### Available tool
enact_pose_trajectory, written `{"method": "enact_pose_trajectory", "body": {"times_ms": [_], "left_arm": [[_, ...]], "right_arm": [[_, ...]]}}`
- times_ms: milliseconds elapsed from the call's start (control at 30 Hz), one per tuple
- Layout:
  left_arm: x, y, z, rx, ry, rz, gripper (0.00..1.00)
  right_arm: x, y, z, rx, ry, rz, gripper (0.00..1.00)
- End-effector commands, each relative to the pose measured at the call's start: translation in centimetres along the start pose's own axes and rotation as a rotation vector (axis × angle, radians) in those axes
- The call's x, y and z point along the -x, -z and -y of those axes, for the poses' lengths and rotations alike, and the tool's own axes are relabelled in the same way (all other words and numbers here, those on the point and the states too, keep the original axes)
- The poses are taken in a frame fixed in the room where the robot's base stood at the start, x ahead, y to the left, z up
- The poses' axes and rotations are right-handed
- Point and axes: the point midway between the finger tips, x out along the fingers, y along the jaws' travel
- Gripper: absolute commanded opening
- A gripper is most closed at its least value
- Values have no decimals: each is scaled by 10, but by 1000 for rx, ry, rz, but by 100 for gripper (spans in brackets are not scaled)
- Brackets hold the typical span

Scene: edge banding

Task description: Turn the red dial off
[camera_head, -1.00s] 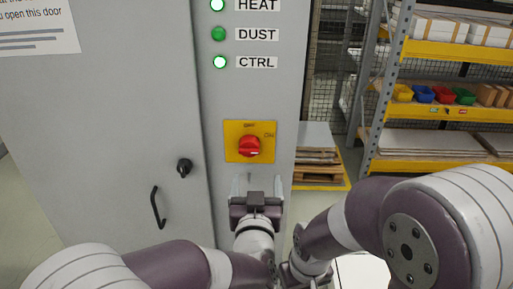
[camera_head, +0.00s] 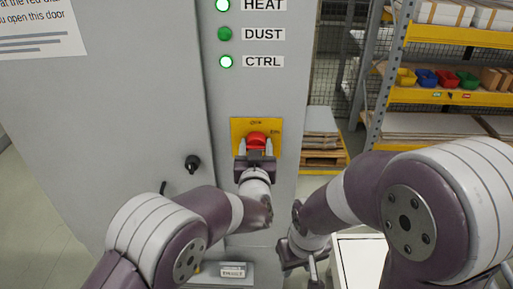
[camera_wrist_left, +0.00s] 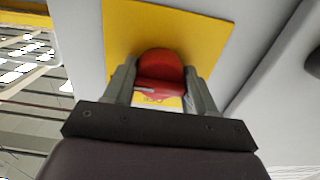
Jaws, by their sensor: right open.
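The red dial (camera_head: 257,138) sits on a yellow plate (camera_head: 238,126) on the grey cabinet, with OFF lettered above it and ON to its right. My left gripper (camera_head: 255,147) is open in front of the plate, with one finger on each side of the dial. In the left wrist view the red dial (camera_wrist_left: 160,66) shows between the two fingers; I cannot tell whether they touch it. The fingers and gripper body partly hide the dial in the head view, so its pointer is unclear there. My right gripper (camera_head: 304,266) is open, low and apart from the cabinet front.
A black lock knob (camera_head: 192,162) sticks out from the cabinet door left of the dial. Indicator lamps (camera_head: 224,34) are above the plate. A shelf rack (camera_head: 440,98) and a pallet of boards (camera_head: 320,140) stand to the right.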

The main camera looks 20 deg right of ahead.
Motion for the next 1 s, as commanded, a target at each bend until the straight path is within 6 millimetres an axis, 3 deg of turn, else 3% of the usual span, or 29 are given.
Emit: {"method": "enact_pose_trajectory", "body": {"times_ms": [367,1000], "left_arm": [[1,-6,-2,37,-4,5,25],[1,-12,-3,555,-3,9,25]], "right_arm": [[-11,-1,0,0,0,0,43],[-105,-12,0,0,0,0,43]]}}
